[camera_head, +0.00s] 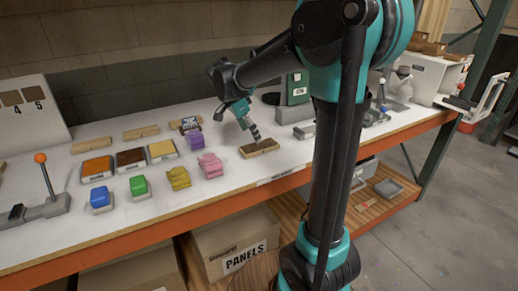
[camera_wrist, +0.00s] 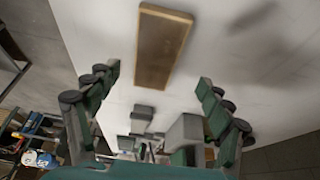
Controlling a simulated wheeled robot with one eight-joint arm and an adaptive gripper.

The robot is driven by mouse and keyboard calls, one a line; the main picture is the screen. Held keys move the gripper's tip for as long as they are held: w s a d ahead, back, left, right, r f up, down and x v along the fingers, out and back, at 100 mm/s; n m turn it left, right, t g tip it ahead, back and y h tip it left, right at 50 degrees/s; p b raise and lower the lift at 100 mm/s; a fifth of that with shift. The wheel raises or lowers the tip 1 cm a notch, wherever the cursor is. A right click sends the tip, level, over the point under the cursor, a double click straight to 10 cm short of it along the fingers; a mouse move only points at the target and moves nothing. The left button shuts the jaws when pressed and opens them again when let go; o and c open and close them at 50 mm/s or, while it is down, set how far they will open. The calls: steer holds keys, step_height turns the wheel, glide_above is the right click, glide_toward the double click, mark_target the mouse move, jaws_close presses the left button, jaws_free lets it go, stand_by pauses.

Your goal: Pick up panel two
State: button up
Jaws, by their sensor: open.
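A plain wooden panel (camera_head: 260,148) lies flat on the white bench top, to the right of the colored blocks. A wooden panel (camera_wrist: 163,45) also shows in the wrist view, beyond my fingertips and roughly centered between them. Two more light wooden panels, a back one (camera_head: 141,132) and a front one (camera_head: 92,145), lie near the back of the bench. I see no number on any panel, so I cannot tell which is panel two. My gripper (camera_head: 253,134) is just above the right-hand panel. Its fingers (camera_wrist: 158,78) are spread wide, with nothing between them.
Orange (camera_head: 97,167), brown and yellow trays stand left of the panel, with blue, green, yellow, pink and purple blocks. A lever box (camera_head: 42,190) is at far left. Grey equipment (camera_head: 295,110) stands behind and right of the panel. The orange bench edge (camera_head: 200,215) runs along the front.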

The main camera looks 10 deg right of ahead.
mark_target(258, 146)
steer(key=shift+s+x, duration=0.15)
steer(key=shift+x, duration=1.3)
steer(key=shift+s+x, duration=0.2)
steer(key=shift+x, duration=1.2)
steer(key=shift+d, duration=0.1)
steer(key=shift+c, duration=0.5)
steer(key=c, duration=1.2)
